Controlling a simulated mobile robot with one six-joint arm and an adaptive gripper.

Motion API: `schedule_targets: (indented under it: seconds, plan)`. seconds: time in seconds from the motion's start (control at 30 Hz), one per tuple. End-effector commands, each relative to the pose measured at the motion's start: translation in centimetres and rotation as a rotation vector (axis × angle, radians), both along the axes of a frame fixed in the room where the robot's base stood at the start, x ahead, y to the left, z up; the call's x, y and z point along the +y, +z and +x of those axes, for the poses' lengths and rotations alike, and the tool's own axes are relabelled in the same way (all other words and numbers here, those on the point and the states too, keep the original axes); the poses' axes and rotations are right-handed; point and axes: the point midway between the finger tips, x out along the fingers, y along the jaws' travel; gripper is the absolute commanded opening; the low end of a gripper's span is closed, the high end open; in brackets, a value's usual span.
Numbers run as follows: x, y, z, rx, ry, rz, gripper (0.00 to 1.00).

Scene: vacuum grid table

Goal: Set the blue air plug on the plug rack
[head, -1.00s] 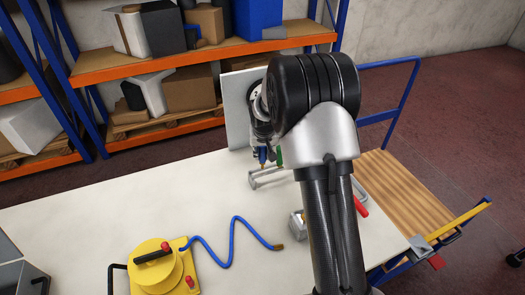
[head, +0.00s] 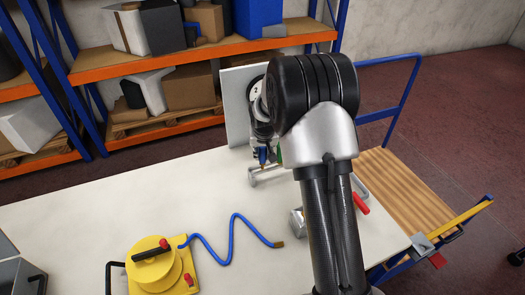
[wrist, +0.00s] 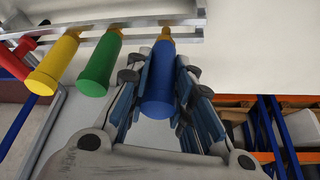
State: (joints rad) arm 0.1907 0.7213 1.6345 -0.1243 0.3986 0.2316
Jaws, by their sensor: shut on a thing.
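The blue air plug (wrist: 158,88) is between the fingers of my gripper (wrist: 156,68), which is shut on it. Its brass tip points at the metal rail of the plug rack (wrist: 105,28) and overlaps the rail in the wrist view. I cannot tell whether the tip is seated or just above. In the head view the blue plug (head: 264,155) hangs upright by the left part of the rack (head: 262,178), and my arm hides much of the rack. A green plug (wrist: 100,63), a yellow plug (wrist: 54,64) and a red plug (wrist: 13,68) stand along the rack beside it.
A white panel (head: 234,108) stands behind my gripper. A yellow vacuum unit (head: 160,266) with a blue hose (head: 232,238) lies at the table's front left. The middle left of the table (head: 120,205) is clear. Shelving (head: 175,70) stands beyond the table.

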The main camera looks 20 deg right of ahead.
Motion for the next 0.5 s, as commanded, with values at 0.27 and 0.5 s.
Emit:
schedule_targets:
  seconds: [0.27, 0.5]
  plan:
    - [0.0, -0.8, 0.0, 0.0, 0.0, 0.0, 0.0]
    - [0.0, -1.4, 0.0, 0.0, 0.0, 0.0, 0.0]
